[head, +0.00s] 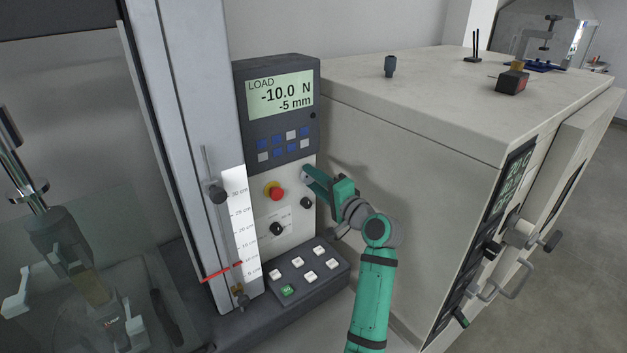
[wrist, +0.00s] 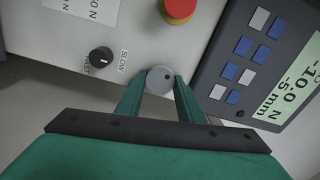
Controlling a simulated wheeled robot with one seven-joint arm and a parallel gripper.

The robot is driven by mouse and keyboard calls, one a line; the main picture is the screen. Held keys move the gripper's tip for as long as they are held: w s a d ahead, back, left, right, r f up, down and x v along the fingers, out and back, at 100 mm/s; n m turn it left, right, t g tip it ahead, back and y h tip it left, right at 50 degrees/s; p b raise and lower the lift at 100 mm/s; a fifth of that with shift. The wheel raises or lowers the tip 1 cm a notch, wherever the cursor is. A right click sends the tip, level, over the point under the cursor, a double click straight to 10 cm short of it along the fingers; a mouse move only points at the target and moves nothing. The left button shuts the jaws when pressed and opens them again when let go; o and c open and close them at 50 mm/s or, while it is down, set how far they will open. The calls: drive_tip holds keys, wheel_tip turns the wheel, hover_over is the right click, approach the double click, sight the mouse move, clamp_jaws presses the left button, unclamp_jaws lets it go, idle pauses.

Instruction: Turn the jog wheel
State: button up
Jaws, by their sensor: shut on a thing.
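The jog wheel (wrist: 159,81) is a round grey disc with a small dark dimple, set on the pale front of the test machine. In the wrist view it sits between my two green fingertips, which touch its sides. My gripper (head: 307,175) is shut on it, reaching in from the right in the head view. There the fingers largely hide the wheel. The display (head: 281,93) above reads LOAD -10.0 N and -5 mm; part of it also shows in the wrist view (wrist: 292,92).
A red stop button (head: 277,193) is left of my gripper, and a black SLOW/FAST knob (wrist: 101,57) is below the wheel. Another black knob (head: 276,229) and a keypad (head: 307,270) are lower. A large pale cabinet (head: 400,140) stands close on the right.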

drive_tip(key=n, duration=0.4)
drive_tip(key=shift+a+n, duration=0.1)
drive_tip(key=shift+n, duration=1.1)
drive_tip(key=n, duration=0.6)
drive_tip(key=shift+f+n, duration=0.1)
drive_tip(key=shift+n, duration=0.2)
drive_tip(key=o, duration=1.1)
drive_tip(key=shift+c, duration=0.2)
drive_tip(key=v, duration=1.1)
drive_tip(key=shift+w+a, duration=0.1)
